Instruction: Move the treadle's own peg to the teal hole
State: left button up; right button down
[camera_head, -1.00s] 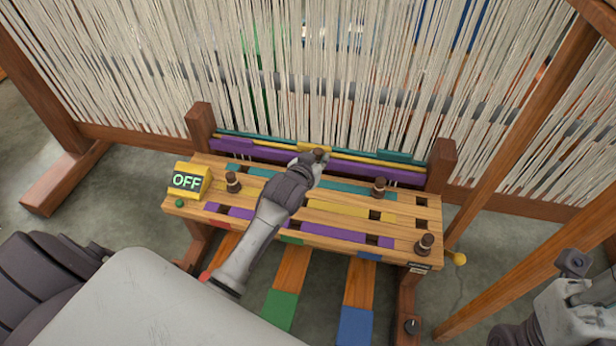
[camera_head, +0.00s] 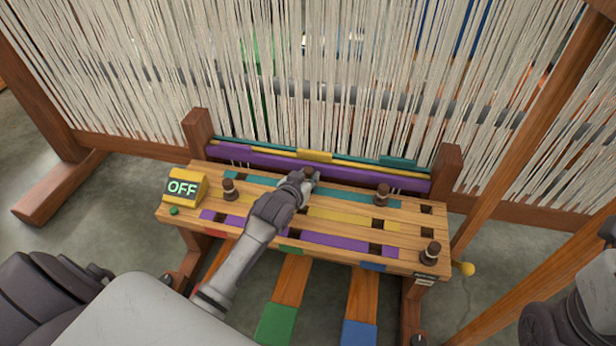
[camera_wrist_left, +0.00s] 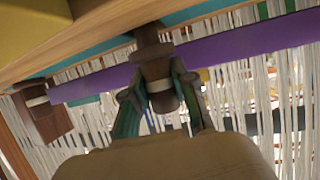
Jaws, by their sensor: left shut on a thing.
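My left gripper (camera_head: 308,178) is shut on a dark brown peg with a pale band (camera_wrist_left: 157,75), over the teal row (camera_head: 352,193) at the back of the wooden peg board (camera_head: 338,258). In the left wrist view, the peg's far end meets the board's edge by the teal strip (camera_wrist_left: 205,14); I cannot tell whether it sits in a hole. The gripper hides the hole beneath. Other pegs stand at the left (camera_head: 229,189), right of centre (camera_head: 382,195) and front right (camera_head: 431,253). Treadles with green (camera_head: 276,324) and blue (camera_head: 359,333) ends lie below. My right gripper's fingers are out of view.
A yellow box (camera_head: 185,187) reading OFF stands at the board's left end. Wooden posts (camera_head: 446,168) and purple, yellow and teal bars (camera_head: 365,176) stand close behind, before hanging pale threads (camera_head: 300,80).

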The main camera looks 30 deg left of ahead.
pick_arm(q)
jog(key=shift+f, duration=0.5)
jog(key=o, duration=0.8)
jog(key=shift+o, duration=0.2)
